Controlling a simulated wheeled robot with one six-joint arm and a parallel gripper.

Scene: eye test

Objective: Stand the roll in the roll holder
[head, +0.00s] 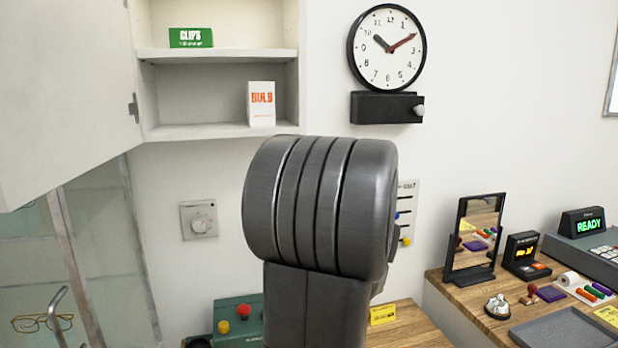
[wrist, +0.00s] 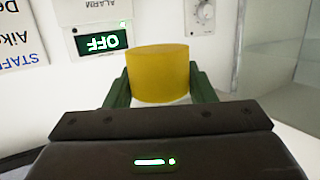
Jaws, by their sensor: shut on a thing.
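In the wrist view, a plain yellow cylinder, seemingly the roll (wrist: 158,66), sits between the two green fingers of my gripper (wrist: 159,86). The fingers are shut on its sides. The bottom of the picture is my gripper's dark body. In the head view my grey arm fills the middle and hides my gripper and the yellow roll. I cannot make out the roll holder for certain in either view.
A wooden desk at right bears a mirror (head: 474,238), a bell (head: 497,306), a stamp (head: 530,294) and a grey tray (head: 565,330). An open cabinet door (head: 65,90) juts in at left. A dark OFF panel (wrist: 102,41) shows upside down on the wall in the wrist view.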

